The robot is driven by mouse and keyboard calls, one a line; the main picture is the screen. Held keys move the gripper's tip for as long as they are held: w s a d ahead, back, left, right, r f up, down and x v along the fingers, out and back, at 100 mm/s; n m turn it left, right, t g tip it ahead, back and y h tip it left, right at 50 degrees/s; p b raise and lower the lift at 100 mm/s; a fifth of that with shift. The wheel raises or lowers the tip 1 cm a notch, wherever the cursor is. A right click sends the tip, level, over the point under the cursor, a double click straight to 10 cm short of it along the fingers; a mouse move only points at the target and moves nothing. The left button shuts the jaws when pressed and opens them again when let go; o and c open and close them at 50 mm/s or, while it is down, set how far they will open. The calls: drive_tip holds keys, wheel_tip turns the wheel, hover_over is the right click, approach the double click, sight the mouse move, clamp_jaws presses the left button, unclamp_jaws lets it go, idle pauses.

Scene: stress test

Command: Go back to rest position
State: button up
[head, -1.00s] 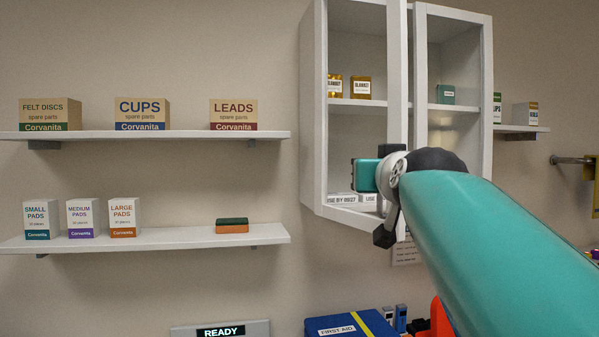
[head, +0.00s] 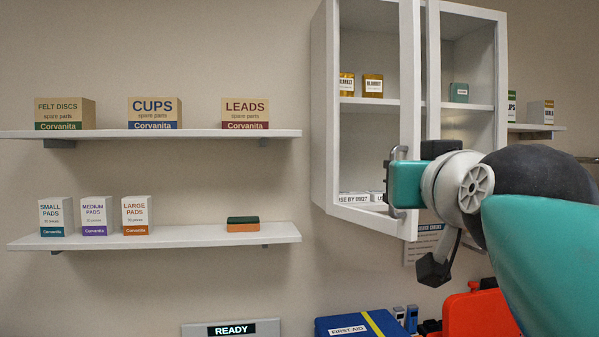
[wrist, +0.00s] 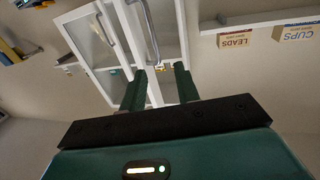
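My gripper (wrist: 160,72) shows in the wrist view with its two dark green fingers apart. Nothing is held between them; part of the white wall cabinet (wrist: 135,72) shows behind the gap. In the head view my teal and black arm reaches in from the right. Its grey wrist and teal hand are in front of the cabinet's lower right part (head: 333,120). The fingertips are hard to make out in the head view. A grey handle shape (head: 396,207) shows right beside the hand; whether they touch I cannot tell.
The cabinet holds small boxes, including amber ones (head: 372,85). Two shelves (head: 200,134) with boxes and a sponge (head: 243,224) are on the left. Below are a blue first aid box (head: 355,326), a red-orange object (head: 480,315) and a READY display (head: 232,330). Open wall lies between shelves and cabinet.

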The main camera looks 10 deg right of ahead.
drive_tip(key=shift+v, duration=1.2)
drive_tip(key=w+a+f+n+g+y, duration=0.1)
drive_tip(key=a+f+g+y, duration=0.15)
drive_tip(key=f, duration=0.95)
drive_tip(key=w+a+f+n+g+y, duration=0.15)
drive_tip(key=f+g, duration=0.25)
drive_tip(key=f, duration=0.8)
drive_tip(key=s+a+f+g, duration=0.2)
drive_tip(key=s+f, duration=0.2)
drive_tip(key=f, duration=0.5)
drive_tip(key=s+a+f+g, duration=0.2)
drive_tip(key=s+f+g, duration=0.1)
drive_tip(key=f, duration=0.6)
drive_tip(key=shift+s+a+f, duration=0.15)
drive_tip(key=shift+s+f, duration=0.1)
drive_tip(key=shift+s, duration=0.4)
drive_tip(key=shift+w, duration=0.1)
